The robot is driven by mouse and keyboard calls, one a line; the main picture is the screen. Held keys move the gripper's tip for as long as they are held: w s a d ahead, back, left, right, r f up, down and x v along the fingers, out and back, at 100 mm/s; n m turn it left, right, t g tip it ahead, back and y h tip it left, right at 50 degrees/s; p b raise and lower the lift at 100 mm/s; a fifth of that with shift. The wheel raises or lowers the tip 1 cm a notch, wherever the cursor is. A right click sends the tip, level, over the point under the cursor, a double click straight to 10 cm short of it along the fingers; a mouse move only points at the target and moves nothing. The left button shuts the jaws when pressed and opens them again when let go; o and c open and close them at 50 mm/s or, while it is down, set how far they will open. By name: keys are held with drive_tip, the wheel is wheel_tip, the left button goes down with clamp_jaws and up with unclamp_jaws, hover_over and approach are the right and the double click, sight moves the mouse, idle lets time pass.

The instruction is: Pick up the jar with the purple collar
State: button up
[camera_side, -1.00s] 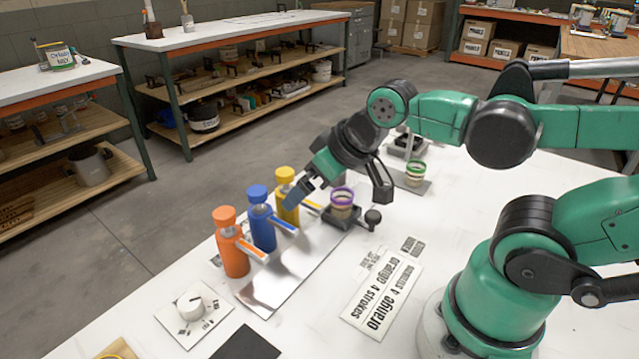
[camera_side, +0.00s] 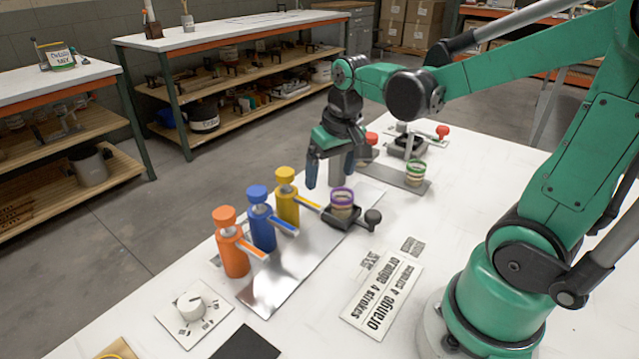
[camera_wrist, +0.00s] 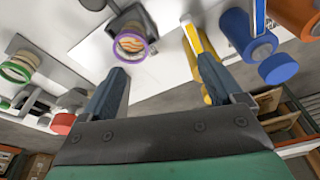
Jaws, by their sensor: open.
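The jar with the purple collar (camera_side: 343,208) stands upright on a small dark holder (camera_side: 340,221) with a black knob at its right. In the wrist view the jar (camera_wrist: 131,43) shows at the top, left of centre, with an orange pattern inside the purple ring. My gripper (camera_side: 331,172) is open, its two blue fingers pointing down above the table, just behind the jar in the side view. In the wrist view the gap between the fingers (camera_wrist: 163,70) is empty, and the jar lies beyond the left fingertip. No contact with the jar shows.
Orange (camera_side: 232,245), blue (camera_side: 261,220) and yellow (camera_side: 287,197) dispensers with protruding spouts stand left of the jar. A jar with a green collar (camera_side: 415,174) stands at the back right.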

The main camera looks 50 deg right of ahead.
sight(342, 199)
drive_tip(key=d+f+m+g, duration=0.1)
drive_tip(key=d, duration=0.1)
drive_tip(key=d+f+m+g, duration=0.1)
drive_tip(key=d+f, duration=0.1)
drive_tip(key=shift+w+y, duration=0.1)
drive_tip(key=shift+y, duration=0.2)
drive_tip(key=shift+f, duration=2.8)
clamp_jaws()
